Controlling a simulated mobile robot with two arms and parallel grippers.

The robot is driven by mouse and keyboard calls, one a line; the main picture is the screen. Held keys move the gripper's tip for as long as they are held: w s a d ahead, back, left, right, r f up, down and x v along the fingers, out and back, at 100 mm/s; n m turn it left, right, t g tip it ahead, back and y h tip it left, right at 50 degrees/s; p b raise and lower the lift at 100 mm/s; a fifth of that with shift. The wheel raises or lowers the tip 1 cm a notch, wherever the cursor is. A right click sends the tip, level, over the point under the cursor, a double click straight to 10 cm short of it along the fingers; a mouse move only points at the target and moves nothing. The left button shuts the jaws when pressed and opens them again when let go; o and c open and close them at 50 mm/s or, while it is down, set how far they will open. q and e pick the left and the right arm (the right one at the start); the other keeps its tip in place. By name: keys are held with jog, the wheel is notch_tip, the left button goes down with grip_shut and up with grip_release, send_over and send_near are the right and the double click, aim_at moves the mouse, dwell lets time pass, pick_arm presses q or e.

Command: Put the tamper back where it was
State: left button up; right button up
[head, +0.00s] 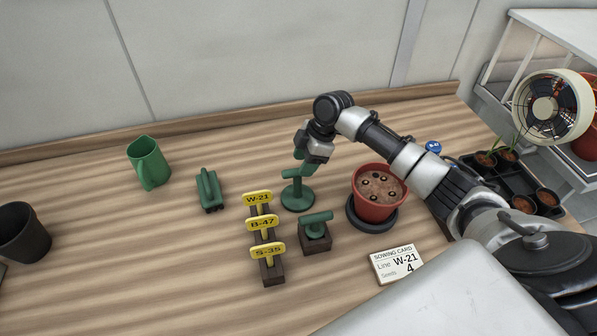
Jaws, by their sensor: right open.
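The green tamper (297,196), with a round flat base and a T-shaped handle, stands upright on the wooden table, left of the red pot. My right gripper (304,163) is open, just above and behind the tamper's handle. It looks apart from the handle, but the small gap is hard to judge. My left gripper is not in view.
The red pot (379,189) of soil with several dark spots sits on a dark round base (353,217). Nearby are a green-handled tool (318,224) on a dark block, yellow labels (262,223), a green brush-like tool (209,189), a green jug (149,161) and a sowing card (397,264).

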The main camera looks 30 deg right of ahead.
jog(key=v, duration=0.7)
